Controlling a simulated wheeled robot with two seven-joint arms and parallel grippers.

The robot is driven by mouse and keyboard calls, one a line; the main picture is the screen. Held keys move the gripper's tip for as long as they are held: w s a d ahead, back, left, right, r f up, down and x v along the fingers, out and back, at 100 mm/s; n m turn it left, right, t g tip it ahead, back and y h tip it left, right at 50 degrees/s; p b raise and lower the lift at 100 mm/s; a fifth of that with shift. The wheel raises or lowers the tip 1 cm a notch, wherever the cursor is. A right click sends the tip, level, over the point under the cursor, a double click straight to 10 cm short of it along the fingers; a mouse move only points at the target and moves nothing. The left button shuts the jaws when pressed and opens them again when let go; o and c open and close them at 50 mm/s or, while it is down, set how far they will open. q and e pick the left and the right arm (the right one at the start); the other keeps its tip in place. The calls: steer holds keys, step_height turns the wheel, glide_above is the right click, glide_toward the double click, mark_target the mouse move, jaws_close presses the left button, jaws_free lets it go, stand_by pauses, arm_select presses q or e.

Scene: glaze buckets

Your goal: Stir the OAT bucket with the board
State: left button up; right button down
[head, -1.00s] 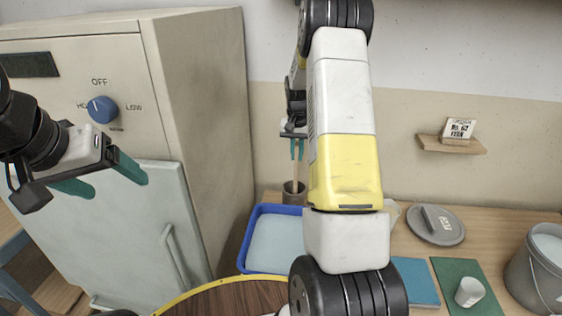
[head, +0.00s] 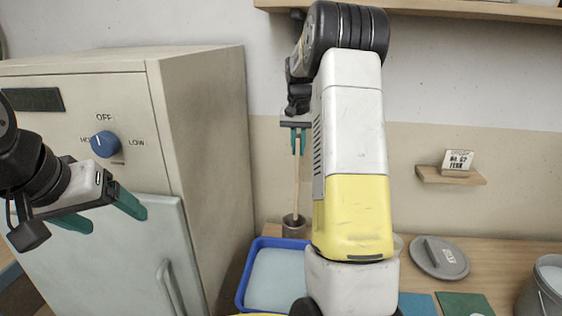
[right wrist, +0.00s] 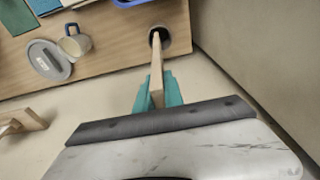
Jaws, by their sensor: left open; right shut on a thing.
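My right gripper (head: 298,142) is shut on a pale wooden stick, which I take for the board (head: 296,188). The board hangs nearly upright below the fingers, its lower end at the mouth of a small grey pot (head: 293,227). In the right wrist view the board (right wrist: 156,62) runs from the teal fingers (right wrist: 157,94) to the pot (right wrist: 168,47); I cannot tell how deep its tip sits. My left gripper (head: 103,214) is open and empty before the cabinet. A grey bucket (head: 540,295) with pale contents is cut off at the right edge; no OAT label is readable.
A blue tray (head: 241,287) lies near the pot. A grey lid (head: 438,259), blue tile (head: 417,305) and green tile (head: 466,304) lie on the table. A cabinet (head: 200,150) stands left. A small shelf (head: 450,176) holds a card. My right arm hides the middle.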

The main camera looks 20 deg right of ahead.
mark_target(298, 135)
steer(key=shift+r, duration=2.8)
